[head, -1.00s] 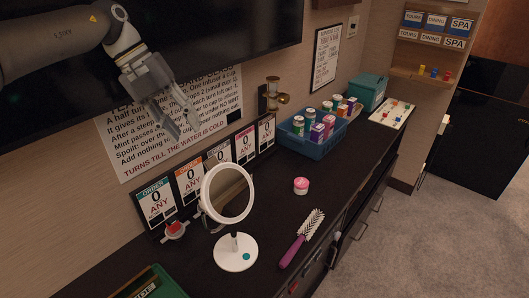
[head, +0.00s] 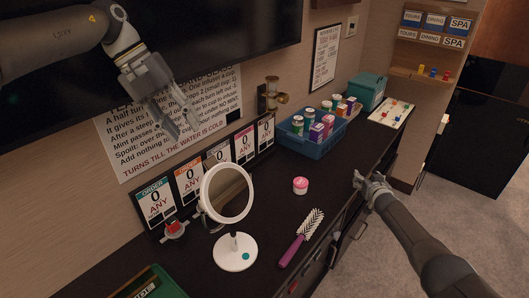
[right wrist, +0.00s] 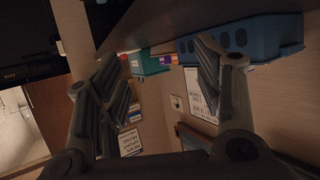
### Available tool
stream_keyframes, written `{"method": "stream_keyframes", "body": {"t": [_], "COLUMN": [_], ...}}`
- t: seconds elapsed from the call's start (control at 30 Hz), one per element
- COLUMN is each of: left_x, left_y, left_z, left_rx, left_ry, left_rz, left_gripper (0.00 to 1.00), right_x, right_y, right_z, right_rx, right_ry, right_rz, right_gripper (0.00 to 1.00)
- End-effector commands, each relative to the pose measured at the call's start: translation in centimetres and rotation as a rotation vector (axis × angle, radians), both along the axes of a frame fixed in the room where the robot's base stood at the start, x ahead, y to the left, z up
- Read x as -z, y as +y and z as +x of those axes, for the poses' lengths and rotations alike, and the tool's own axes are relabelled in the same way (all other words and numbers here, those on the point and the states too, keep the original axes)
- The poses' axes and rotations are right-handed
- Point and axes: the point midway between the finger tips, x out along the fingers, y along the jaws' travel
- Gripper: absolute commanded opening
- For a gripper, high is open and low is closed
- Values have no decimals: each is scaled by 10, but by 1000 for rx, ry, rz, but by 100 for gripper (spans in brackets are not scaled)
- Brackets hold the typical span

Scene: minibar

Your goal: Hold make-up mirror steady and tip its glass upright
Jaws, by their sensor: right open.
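The make-up mirror (head: 228,192) stands on the dark counter in the head view, with a round white frame, a short stem and a white disc base (head: 235,262) with a teal dot. Its glass leans back and faces up toward me. My left gripper (head: 183,128) hangs above and left of the mirror in front of the wall sign, apart from it, empty, its fingers apart. My right gripper (head: 366,180) is at the counter's front edge, well right of the mirror, open and empty. In the right wrist view its open fingers (right wrist: 160,85) have nothing between them; the mirror is not visible there.
A purple hairbrush (head: 302,237) and a pink-lidded jar (head: 300,186) lie right of the mirror. A blue basket (head: 310,148) of small containers stands farther back. Order cards (head: 190,177) line the wall, with a red-topped item (head: 174,229) before them. A green tray (head: 157,284) sits front left.

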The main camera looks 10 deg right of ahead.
Motion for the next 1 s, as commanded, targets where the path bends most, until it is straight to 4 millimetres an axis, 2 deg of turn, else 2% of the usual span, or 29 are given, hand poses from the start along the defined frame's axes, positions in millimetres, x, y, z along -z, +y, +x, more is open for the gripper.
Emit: {"method": "stream_keyframes", "body": {"t": [0.03,0.2,0.33,0.5,0.67,0.7,0.8,0.9,1.0], "left_x": [0,0,0,0,0,0,0,0,0], "left_y": [0,0,0,0,0,0,0,0,0], "left_z": [0,0,0,0,0,0,0,0,0], "left_rx": [0,0,0,0,0,0,0,0,0], "left_ry": [0,0,0,0,0,0,0,0,0], "left_rz": [0,0,0,0,0,0,0,0,0], "left_gripper": [36,36,36,36,36,36,36,36,36], "right_x": [-19,-77,-119,-169,-208,-216,-229,-235,-239], "right_y": [22,96,159,247,333,353,395,424,439], "right_z": [17,59,78,85,69,61,38,11,-16], "right_rx": [-69,-311,-512,-805,-1131,-1219,-1434,-1638,-1823], "right_ry": [-42,-168,-248,-327,-356,-353,-317,-245,-130], "right_rz": [-18,-79,-128,-202,-289,-316,-384,-458,-536], "right_gripper": [61,61,61,61,61,61,61,61,61]}}
